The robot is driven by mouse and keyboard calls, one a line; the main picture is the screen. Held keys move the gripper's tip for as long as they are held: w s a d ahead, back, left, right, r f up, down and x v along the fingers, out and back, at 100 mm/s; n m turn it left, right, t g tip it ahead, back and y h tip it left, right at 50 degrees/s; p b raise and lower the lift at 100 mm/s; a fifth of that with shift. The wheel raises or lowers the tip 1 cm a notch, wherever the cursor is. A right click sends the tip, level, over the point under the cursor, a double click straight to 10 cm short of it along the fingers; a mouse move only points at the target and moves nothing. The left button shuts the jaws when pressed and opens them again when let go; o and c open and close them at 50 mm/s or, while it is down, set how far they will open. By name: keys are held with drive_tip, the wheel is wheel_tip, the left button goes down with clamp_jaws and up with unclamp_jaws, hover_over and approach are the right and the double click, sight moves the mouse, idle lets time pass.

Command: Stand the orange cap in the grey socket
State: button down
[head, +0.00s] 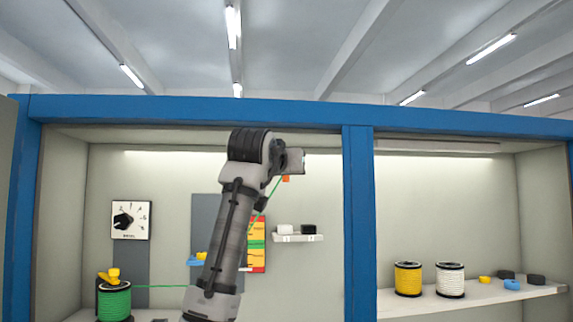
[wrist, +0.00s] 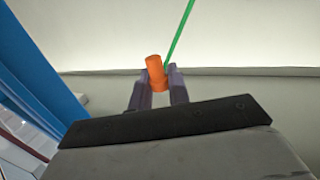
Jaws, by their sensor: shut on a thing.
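The orange cap (wrist: 156,72) is held between the two fingers of my gripper (wrist: 158,80) in the wrist view, tilted slightly. A green cable (wrist: 178,35) runs upward from right beside the cap. In the head view the cap (head: 286,178) shows as a small orange piece just below my gripper (head: 290,168), high inside the left bay of the cabinet. My gripper is shut on the cap. I cannot pick out the grey socket in either view; my arm hides part of the bay.
A green spool (head: 114,301) stands lower left, its cable running right behind my arm. A small shelf (head: 298,238) holds blocks. A blue post (head: 358,230) divides the bays; the right shelf (head: 460,298) holds yellow and white spools.

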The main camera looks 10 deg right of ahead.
drive_tip(key=a+f+b, duration=0.2)
drive_tip(key=a+f, duration=0.6)
drive_tip(key=a+f+b, duration=0.3)
drive_tip(key=a+f, duration=0.5)
drive_tip(key=f, duration=0.1)
drive_tip(key=a+f+b, duration=0.2)
drive_tip(key=a+f, duration=0.6)
drive_tip(key=f, duration=0.1)
drive_tip(key=shift+a, duration=0.2)
drive_tip(key=a, duration=0.1)
drive_tip(key=a+f, duration=0.1)
drive_tip(key=w+a, duration=0.1)
drive_tip(key=shift+w+a+f, duration=0.1)
drive_tip(key=shift+a+f, duration=0.05)
drive_tip(key=shift+f, duration=0.1)
drive_tip(key=shift+f+b, duration=0.65)
drive_tip(key=shift+f, duration=0.05)
drive_tip(key=shift+f+b, duration=0.6)
drive_tip(key=shift+f, duration=0.55)
drive_tip(key=shift+f, duration=0.3)
drive_tip(key=c, duration=1.3)
unclamp_jaws()
drive_tip(key=shift+o, duration=0.2)
